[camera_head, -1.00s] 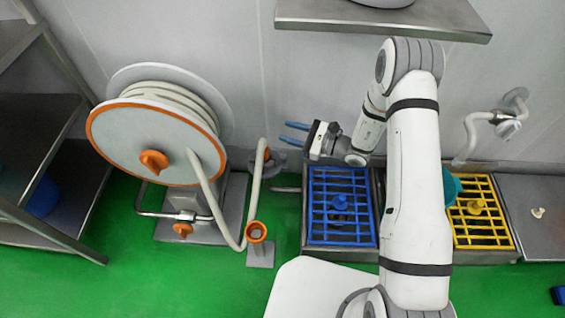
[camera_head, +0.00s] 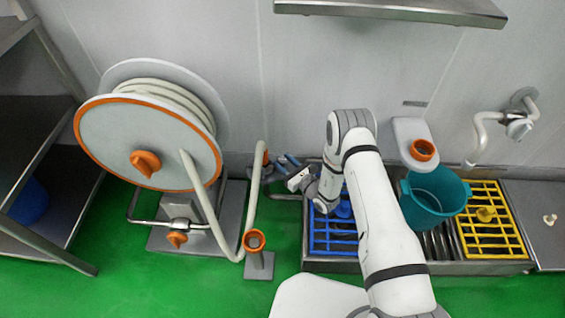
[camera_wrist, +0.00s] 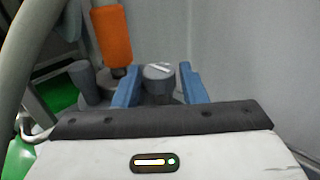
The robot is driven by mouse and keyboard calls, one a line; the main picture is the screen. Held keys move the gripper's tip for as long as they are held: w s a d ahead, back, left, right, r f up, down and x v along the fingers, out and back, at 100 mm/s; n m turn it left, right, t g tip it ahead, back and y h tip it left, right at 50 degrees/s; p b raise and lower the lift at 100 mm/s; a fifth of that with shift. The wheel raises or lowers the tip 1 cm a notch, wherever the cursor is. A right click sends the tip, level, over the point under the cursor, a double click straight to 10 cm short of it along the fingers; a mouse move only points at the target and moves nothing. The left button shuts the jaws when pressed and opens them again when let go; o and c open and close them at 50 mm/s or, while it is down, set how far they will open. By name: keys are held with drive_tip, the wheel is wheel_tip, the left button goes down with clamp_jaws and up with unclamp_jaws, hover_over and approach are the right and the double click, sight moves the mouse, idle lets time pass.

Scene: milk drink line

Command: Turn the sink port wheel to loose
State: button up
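The sink port wheel looks to be the dark grey round knob with a white mark on top (camera_wrist: 158,72) in the wrist view. It sits between the two blue fingers of my gripper (camera_wrist: 160,88), with a small gap visible on each side. The fingers are apart, so my gripper is open. In the head view my gripper (camera_head: 287,161) is at the left end of the sink, beside the upright orange-ended hose. The wheel is small and mostly hidden by the fingers there.
The pale hose (camera_head: 250,205) with its orange end (camera_wrist: 113,36) stands close to the left of my gripper. The hose reel (camera_head: 120,140) is further left. A blue grate (camera_head: 330,235), teal bucket (camera_head: 425,205) and yellow grate (camera_head: 490,225) lie to the right. The wall is close behind.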

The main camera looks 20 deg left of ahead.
drive_tip(key=shift+w+a, duration=0.35)
drive_tip(key=shift+a, duration=0.25)
drive_tip(key=c, duration=0.7)
